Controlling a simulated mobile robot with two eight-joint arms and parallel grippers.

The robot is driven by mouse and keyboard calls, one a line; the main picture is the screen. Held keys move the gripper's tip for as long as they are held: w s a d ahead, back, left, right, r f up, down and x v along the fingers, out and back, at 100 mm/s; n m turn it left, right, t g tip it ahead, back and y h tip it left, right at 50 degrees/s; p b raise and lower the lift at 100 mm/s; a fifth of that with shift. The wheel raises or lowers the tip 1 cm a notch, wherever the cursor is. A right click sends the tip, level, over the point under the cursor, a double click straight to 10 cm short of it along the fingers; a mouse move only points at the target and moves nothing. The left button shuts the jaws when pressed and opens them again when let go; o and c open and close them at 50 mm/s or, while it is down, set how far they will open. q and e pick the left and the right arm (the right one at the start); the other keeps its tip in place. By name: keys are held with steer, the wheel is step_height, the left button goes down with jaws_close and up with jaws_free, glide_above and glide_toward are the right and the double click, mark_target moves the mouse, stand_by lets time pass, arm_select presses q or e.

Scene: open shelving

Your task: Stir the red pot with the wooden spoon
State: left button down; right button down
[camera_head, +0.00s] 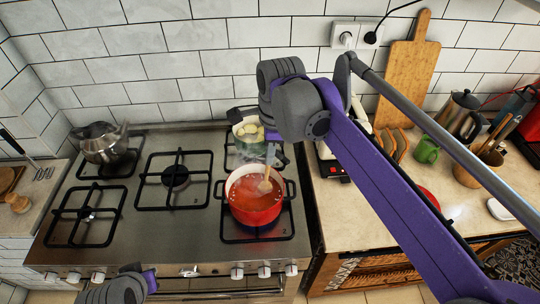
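The red pot (246,208) stands on the front right burner of the stove, filled with red-orange contents. The wooden spoon (265,186) stands tilted in it, its lower end in the contents. My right gripper (271,156) is above the pot at the top of the spoon handle and appears shut on it; the fingers are small and partly hidden by my purple arm. My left gripper (130,284) is low at the front of the stove, away from the pot. Its fingers cannot be made out.
A pot with pale food (249,130) stands behind the red pot. A metal kettle (101,143) is on the back left burner. The left and middle burners are otherwise bare. The right counter holds a cutting board (408,75), a green mug (427,150) and a utensil holder (476,168).

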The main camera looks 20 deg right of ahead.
steer(key=shift+r, duration=3.95)
steer(key=shift+s+f, duration=0.1)
steer(key=shift+s, duration=0.05)
